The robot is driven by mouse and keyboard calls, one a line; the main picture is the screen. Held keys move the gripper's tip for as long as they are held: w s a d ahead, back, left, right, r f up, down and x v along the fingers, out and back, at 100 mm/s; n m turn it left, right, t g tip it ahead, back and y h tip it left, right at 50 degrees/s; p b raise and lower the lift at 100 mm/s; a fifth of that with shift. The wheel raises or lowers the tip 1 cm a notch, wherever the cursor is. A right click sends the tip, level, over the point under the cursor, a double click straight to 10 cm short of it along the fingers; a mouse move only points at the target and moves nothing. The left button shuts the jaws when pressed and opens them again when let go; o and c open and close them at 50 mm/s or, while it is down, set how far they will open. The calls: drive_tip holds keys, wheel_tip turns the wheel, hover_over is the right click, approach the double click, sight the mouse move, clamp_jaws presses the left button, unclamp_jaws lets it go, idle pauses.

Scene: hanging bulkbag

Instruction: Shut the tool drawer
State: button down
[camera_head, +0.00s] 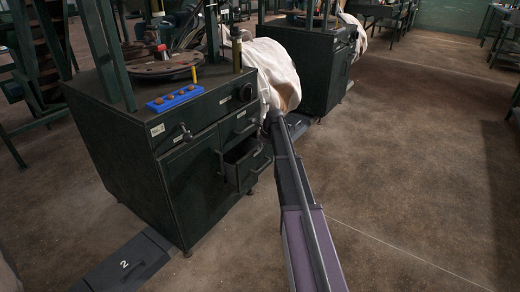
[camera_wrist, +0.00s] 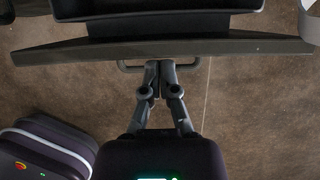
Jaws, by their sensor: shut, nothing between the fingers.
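The tool drawer (camera_head: 249,166) is the lower drawer of the dark green cabinet (camera_head: 205,185). It stands partly pulled out, its dark inside showing. In the wrist view its front panel (camera_wrist: 240,44) runs across the top, with a bar handle (camera_wrist: 199,65) on the near side. My gripper (camera_wrist: 160,66) is shut and empty, its fingertips at the middle of the handle. I cannot tell whether they touch it. In the head view my arm reaches up from the bottom right, but the fingers cannot be made out.
A closed drawer (camera_head: 240,125) sits above the open one. A blue holder (camera_head: 174,98) and a round plate (camera_head: 165,65) are on the cabinet top. A white bag (camera_head: 275,68) hangs behind. A second cabinet (camera_head: 318,72) stands farther back. The floor at right is clear.

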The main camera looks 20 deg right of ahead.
drive_tip(key=shift+s+d, duration=0.15)
drive_tip(key=shift+d, duration=0.15)
drive_tip(key=shift+s+d, duration=0.35)
drive_tip(key=shift+s, duration=0.3)
drive_tip(key=s+d+p+v, duration=0.1)
drive_tip(key=p+v, duration=0.8)
drive_tip(key=v, duration=0.2)
drive_tip(key=shift+s+f, duration=0.3)
drive_tip(key=shift+f, duration=0.1)
drive_tip(key=s+a+f+t+y+b, duration=0.2)
drive_tip(key=s+a+t+b, duration=0.2)
drive_tip(key=s, duration=0.4)
drive_tip(key=shift+a+f+y+b, duration=0.3)
drive_tip(key=shift+a+b, duration=0.45)
drive_tip(key=shift+b, duration=0.4)
